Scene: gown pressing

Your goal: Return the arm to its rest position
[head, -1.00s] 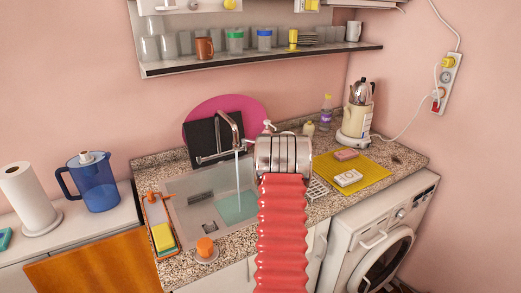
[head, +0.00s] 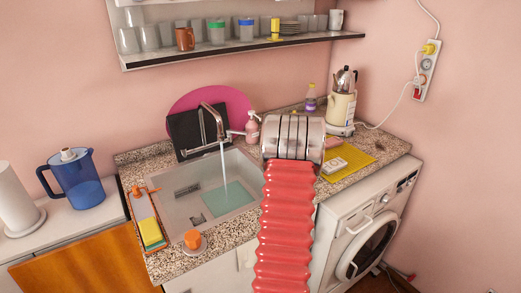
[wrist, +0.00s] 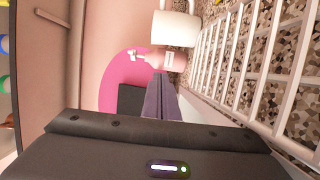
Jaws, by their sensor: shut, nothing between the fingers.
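My arm shows in the head view as a red ribbed sleeve with a metal wrist drum, raised over the counter to the right of the sink (head: 248,188). The drum hides my gripper there. In the wrist view, the grey-purple fingers of my gripper (wrist: 160,98) are shut together and empty. Beyond them are a pink round board (wrist: 125,72), a dark board (wrist: 131,99) and a pink pump bottle (wrist: 168,60). A white wire rack (wrist: 238,60) fills the right side of that view.
Water runs from the tap (head: 212,115) into the sink. A kettle-like appliance (head: 342,108) stands at the back right, beside a yellow mat (head: 352,170). A blue jug (head: 78,180) stands at left. A shelf (head: 240,47) of cups hangs above. A washing machine (head: 372,235) stands at right.

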